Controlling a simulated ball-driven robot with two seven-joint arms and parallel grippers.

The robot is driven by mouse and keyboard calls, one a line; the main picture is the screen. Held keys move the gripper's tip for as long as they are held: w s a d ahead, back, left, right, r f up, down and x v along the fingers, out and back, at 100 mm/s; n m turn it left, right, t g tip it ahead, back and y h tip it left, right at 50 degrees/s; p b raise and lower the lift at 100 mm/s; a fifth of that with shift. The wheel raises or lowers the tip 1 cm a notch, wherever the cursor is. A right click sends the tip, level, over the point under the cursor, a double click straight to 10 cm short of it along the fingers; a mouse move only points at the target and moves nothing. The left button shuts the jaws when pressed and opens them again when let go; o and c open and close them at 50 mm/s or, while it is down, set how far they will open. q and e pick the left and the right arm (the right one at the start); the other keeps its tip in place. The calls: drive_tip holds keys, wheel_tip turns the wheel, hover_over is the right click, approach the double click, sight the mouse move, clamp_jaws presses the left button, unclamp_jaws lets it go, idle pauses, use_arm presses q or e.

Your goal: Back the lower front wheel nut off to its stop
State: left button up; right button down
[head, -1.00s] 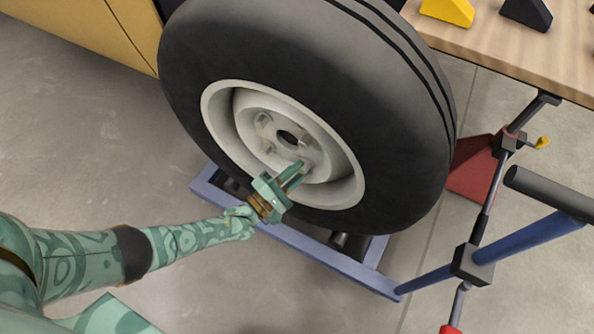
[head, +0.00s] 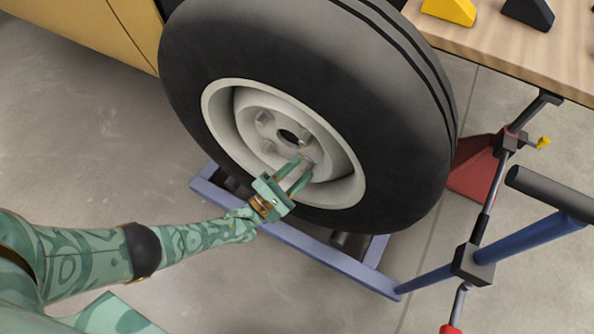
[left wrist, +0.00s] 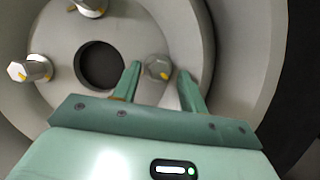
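The wheel (head: 400,130) has a black tyre and a pale grey rim with several hex nuts around a dark centre hole. The lower front wheel nut (head: 308,164) is at the hub's lower right in the head view. My left gripper (head: 304,168) reaches it from the lower left. In the left wrist view the nut (left wrist: 157,67) sits between the two green fingertips (left wrist: 158,72), with a small gap showing on each side, so the gripper is open around it. Two other nuts with yellow marks, a left one (left wrist: 30,70) and an upper one (left wrist: 90,6), stand clear. My right gripper is out of view.
A blue wheel stand (head: 320,259) with a handle (head: 545,190) holds the wheel from below. A wooden bench (head: 500,55) with yellow (head: 450,10) and black (head: 528,12) wedges is at upper right. A red stand (head: 474,168) is behind. Floor at left is clear.

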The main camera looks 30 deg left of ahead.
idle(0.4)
use_arm(q)
drive_tip(key=v, duration=1.6)
drive_tip(key=shift+p, duration=0.35)
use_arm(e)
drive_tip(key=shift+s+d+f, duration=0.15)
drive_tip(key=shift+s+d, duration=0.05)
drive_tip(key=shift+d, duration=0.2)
use_arm(q)
drive_tip(key=shift+s+f, duration=0.1)
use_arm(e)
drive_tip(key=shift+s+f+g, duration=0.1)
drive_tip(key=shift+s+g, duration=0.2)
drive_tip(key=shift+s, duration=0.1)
